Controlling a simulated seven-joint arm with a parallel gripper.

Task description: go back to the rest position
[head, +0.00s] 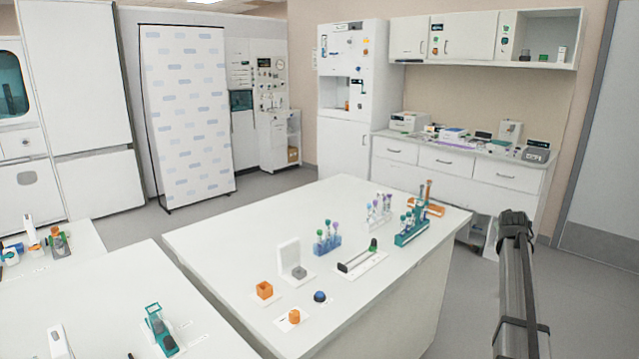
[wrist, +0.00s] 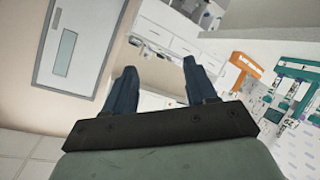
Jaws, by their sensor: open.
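My gripper (wrist: 160,80) shows in the wrist view with its two dark blue fingers spread apart. Nothing is between them, only the distant cabinets and wall behind. The wrist view is strongly tilted. An orange rack (wrist: 243,70) and a teal rack (wrist: 300,70) show to the right of the fingers, apart from them. In the head view a dark part of my arm rises at the right, off the table's right side. I cannot make out the fingers there.
Floor right of the table is clear around my arm.

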